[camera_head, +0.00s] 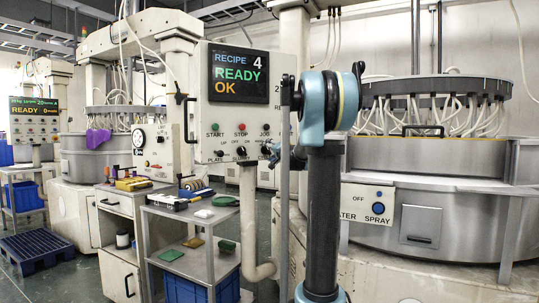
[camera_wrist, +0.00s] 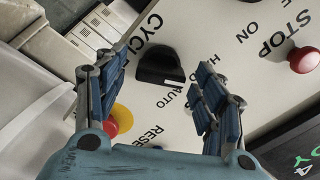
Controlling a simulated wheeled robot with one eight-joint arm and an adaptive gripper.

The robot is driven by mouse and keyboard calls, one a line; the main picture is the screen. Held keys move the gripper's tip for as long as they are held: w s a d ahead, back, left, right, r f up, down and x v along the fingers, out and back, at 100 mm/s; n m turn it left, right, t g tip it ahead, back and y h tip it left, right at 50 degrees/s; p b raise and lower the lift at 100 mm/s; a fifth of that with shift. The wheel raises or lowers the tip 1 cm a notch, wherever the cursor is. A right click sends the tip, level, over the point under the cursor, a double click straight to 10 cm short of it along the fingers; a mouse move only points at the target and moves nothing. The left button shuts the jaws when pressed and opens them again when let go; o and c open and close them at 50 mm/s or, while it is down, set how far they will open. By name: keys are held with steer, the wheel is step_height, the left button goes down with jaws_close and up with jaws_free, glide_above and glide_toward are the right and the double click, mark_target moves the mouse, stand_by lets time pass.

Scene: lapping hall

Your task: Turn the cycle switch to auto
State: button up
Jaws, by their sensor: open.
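The cycle switch (camera_wrist: 160,62) is a black knob on a pale panel in the wrist view, with CYCLE, HAND and AUTO lettered around it. A pale mark shows on its lower right edge; I cannot tell which word it points at. My gripper (camera_wrist: 158,72) is open, with one finger to the left of the knob and one to the right. Both fingers look apart from it. In the head view the control panel (camera_head: 199,140) stands at the middle, and my arm hides part of its right side.
A red STOP button (camera_wrist: 304,60) is at right in the wrist view, and a red button on yellow (camera_wrist: 121,119) lies beside the left finger. In the head view, the panel's screen (camera_head: 238,75) reads READY OK. A grey cart (camera_head: 185,214) stands below, left.

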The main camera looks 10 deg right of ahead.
steer(key=shift+w+a, duration=0.25)
steer(key=shift+w, duration=0.45)
